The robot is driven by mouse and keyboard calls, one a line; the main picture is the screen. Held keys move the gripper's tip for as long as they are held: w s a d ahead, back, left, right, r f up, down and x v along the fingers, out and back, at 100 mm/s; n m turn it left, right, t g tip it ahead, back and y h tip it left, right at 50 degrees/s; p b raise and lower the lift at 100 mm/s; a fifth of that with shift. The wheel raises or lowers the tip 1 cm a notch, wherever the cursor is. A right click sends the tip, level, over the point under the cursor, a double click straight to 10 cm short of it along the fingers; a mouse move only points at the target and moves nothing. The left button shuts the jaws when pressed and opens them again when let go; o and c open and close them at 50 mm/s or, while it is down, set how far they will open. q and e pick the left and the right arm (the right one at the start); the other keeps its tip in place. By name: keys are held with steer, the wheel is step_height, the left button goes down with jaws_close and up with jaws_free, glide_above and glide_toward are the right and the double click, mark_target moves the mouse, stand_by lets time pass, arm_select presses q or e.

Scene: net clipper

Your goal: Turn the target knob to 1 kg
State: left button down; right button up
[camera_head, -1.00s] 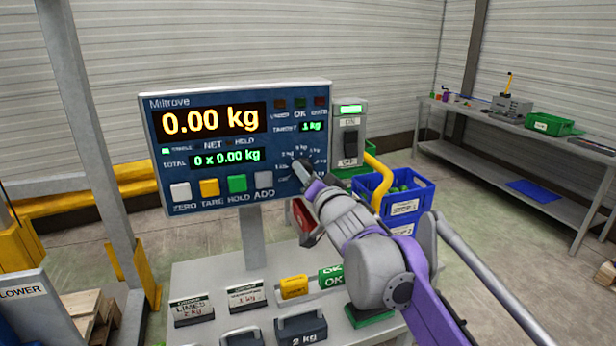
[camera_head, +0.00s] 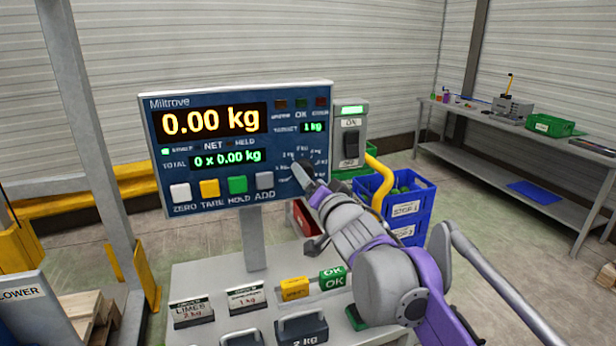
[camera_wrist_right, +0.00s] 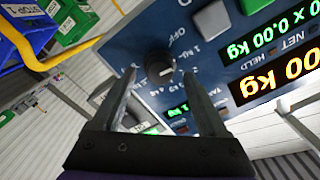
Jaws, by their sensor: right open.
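The dark round target knob (camera_wrist_right: 159,65) with a pale pointer mark sits on the blue scale panel (camera_head: 225,205), inside a printed ring of kg values and OFF. In the wrist view, my right gripper (camera_wrist_right: 160,75) is open, its fingertips on either side of the knob with visible gaps. In the head view, my right gripper (camera_head: 304,173) is at the dial and its fingers partly cover it. The small green target display (camera_head: 313,127) reads 1 kg. The main display (camera_head: 210,121) reads 0.00 kg. My left gripper is not in view.
A grey switch box (camera_head: 351,140) stands just right of the panel. Blue bins (camera_head: 408,212) and a yellow rail (camera_head: 379,180) are behind my right arm. Weights and labelled blocks sit on the grey stand (camera_head: 215,270) below. A workbench (camera_head: 520,150) is at the far right.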

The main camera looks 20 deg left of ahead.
steer(key=v, duration=0.8)
steer(key=shift+s+d+b, duration=0.2)
steer(key=shift+b, duration=0.2)
